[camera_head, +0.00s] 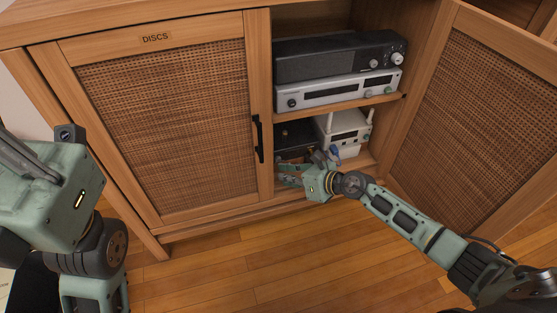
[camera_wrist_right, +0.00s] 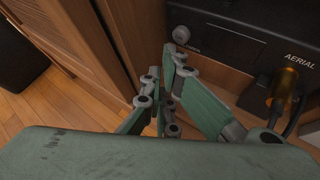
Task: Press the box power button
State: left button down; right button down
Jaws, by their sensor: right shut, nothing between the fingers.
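A black box (camera_head: 294,134) sits at the left of the lower shelf in the open cabinet. In the right wrist view its dark front (camera_wrist_right: 235,45) fills the upper right, with the word AERIAL on it. A small round control (camera_wrist_right: 195,44) is on that front, at its left. My right gripper (camera_head: 290,174) is shut and empty, low in front of the box. In the right wrist view its fingers (camera_wrist_right: 165,78) point toward the box's lower left; I cannot tell whether they touch it. My left gripper (camera_head: 25,160) is at the left edge, its fingertips unclear.
A white device (camera_head: 345,130) with upright antennas stands right of the box. A silver unit (camera_head: 340,91) and a dark unit (camera_head: 330,60) are stacked above. The closed DISCS door (camera_head: 165,125) is left; the open door (camera_head: 470,110) is right. A cable plug (camera_wrist_right: 283,88) meets the box front.

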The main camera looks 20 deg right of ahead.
jog(key=shift+w, duration=0.15)
jog(key=shift+w, duration=0.25)
